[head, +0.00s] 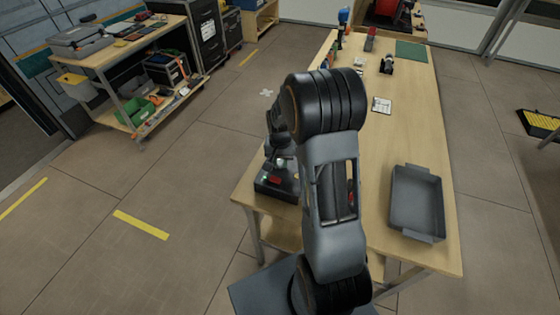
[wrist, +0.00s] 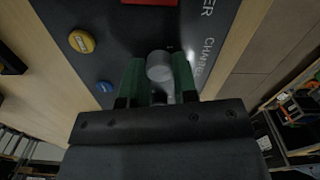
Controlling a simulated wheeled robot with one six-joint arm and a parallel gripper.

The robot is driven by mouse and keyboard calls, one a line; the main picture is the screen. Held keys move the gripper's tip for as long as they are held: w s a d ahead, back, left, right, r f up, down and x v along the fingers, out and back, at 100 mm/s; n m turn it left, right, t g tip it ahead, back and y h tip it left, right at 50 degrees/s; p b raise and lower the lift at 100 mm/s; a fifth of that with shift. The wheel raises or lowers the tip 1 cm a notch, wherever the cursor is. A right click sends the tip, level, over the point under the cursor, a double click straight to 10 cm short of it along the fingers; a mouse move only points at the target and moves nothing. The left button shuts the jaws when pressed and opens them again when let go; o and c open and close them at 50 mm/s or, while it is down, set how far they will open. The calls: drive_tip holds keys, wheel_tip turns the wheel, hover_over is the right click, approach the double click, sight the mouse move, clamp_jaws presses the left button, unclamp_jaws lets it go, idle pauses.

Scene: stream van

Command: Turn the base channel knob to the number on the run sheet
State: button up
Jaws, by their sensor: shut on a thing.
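The base unit (head: 268,189) is a dark box at the left edge of the wooden table in the head view, partly hidden by my arm. In the wrist view its dark panel (wrist: 112,40) fills the upper middle. My gripper (wrist: 158,72) has its green fingers on either side of a round grey knob (wrist: 159,66) and is shut on it. Lettering beside the knob is partly readable as "CHANNEL". The knob's pointer and numbers cannot be made out. A small white sheet (head: 382,105) with unreadable print lies on the table; I cannot tell whether it is the run sheet.
A grey tray (head: 397,222) sits on the table's right side. A green mat (head: 411,50) lies at the far end. The table between is mostly clear.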

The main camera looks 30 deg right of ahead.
sight(280, 162)
drive_tip(key=o, duration=0.9)
drive_tip(key=shift+o, duration=0.2)
wheel_tip(280, 162, up, 14)
drive_tip(key=shift+f, duration=0.1)
idle(0.5)
drive_tip(key=s+a+r+n+t, duration=0.1)
drive_tip(key=s+a+n+t, duration=0.1)
drive_tip(key=s+a, duration=0.3)
drive_tip(key=s+a+r+n+t, duration=0.1)
drive_tip(key=s+a+n, duration=0.3)
drive_tip(key=s, duration=0.7)
drive_tip(key=shift+a+r+n+t, duration=0.4)
drive_tip(key=shift+r+n, duration=0.15)
drive_tip(key=shift+n, duration=0.15)
